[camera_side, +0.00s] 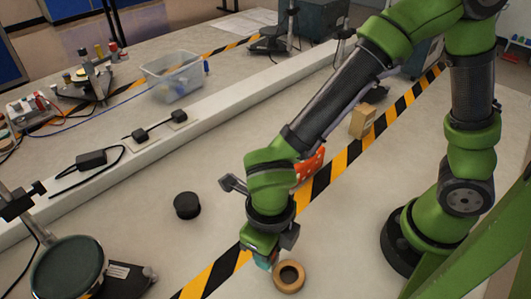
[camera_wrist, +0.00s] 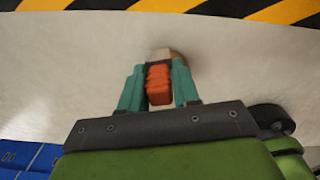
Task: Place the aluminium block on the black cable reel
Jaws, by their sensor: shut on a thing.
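My gripper (camera_side: 264,262) points down at the front of the bench, just left of a wooden ring. An orange ridged piece (camera_wrist: 158,85) shows between the fingers nearer the camera. In the side view the fingers and wrist hide the block. The black cable reel (camera_side: 187,206) is a short dark cylinder standing on the bench, left of and apart from my gripper.
The wooden ring (camera_side: 289,276) lies close beside my fingers. Striped tape (camera_side: 335,168) crosses the bench. An orange part (camera_side: 309,164) and a cardboard-coloured box (camera_side: 362,121) stand behind my arm. A round dark-topped stand (camera_side: 68,268) is at left. Bench between reel and gripper is clear.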

